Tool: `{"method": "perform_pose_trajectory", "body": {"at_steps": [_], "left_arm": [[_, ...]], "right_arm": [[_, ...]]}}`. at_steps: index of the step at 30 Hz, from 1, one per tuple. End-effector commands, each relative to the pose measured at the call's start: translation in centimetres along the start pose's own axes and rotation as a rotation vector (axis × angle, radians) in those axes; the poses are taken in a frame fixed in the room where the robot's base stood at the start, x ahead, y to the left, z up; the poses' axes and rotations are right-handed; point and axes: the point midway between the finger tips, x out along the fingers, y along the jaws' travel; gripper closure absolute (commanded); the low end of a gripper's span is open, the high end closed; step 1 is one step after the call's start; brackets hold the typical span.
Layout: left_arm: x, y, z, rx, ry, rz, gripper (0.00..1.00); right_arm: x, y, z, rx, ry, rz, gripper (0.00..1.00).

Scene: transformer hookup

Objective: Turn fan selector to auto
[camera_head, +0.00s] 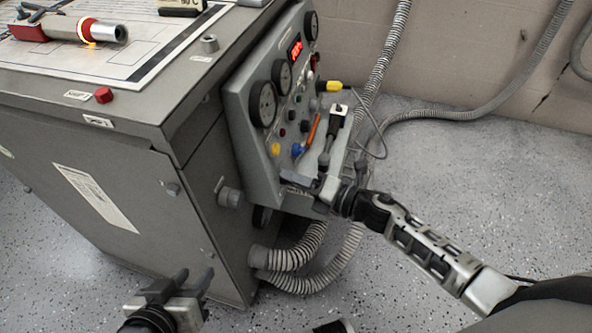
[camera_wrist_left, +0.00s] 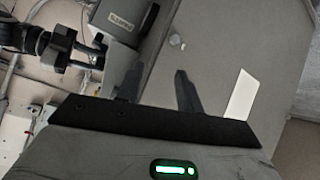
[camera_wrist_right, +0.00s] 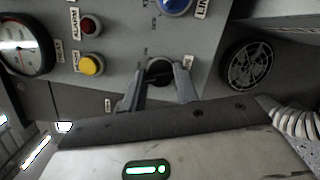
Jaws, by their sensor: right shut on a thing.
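The fan selector is a round black knob (camera_wrist_right: 160,72) on the grey control panel (camera_wrist_right: 120,45), seen in the right wrist view. My right gripper (camera_wrist_right: 160,88) is shut on it, with one finger on each side. Small labels stand around the knob, too small to read, and I cannot tell which position it points to. In the head view my right gripper (camera_head: 307,184) is at the panel's lower edge and hides the knob. My left gripper (camera_head: 186,281) is open and empty, low in front of the cabinet; its two parted fingers (camera_wrist_left: 158,82) show in the left wrist view.
The panel carries gauges (camera_head: 263,103), a red display (camera_head: 296,47), a yellow button (camera_wrist_right: 90,65), a red button (camera_wrist_right: 91,26) and a blue knob (camera_wrist_right: 176,5). Corrugated hoses (camera_head: 290,262) run below the panel. A red-and-grey tool (camera_head: 75,29) lies on the cabinet top.

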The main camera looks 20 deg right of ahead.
Motion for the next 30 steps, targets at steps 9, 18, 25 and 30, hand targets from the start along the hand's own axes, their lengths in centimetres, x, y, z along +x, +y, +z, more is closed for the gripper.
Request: {"method": "perform_pose_trajectory", "body": {"at_steps": [9, 18, 25, 30], "left_arm": [[-3.0, 0.0, -2.3, 0.000, 0.020, -0.036, 0.64], [-4.7, 0.0, -3.9, 0.008, 0.064, -0.056, 0.64], [-5.0, -0.1, -4.3, 0.013, 0.079, -0.061, 0.64], [-5.0, -0.1, -4.3, 0.013, 0.080, -0.062, 0.64]], "right_arm": [[-0.1, 0.4, 0.2, 0.229, 0.000, -0.057, 0.93], [0.0, 0.2, 0.2, 0.349, -0.002, -0.086, 0.93], [0.0, 0.1, 0.2, 0.375, -0.002, -0.091, 0.93], [0.0, 0.1, 0.2, 0.376, -0.002, -0.092, 0.93]]}}
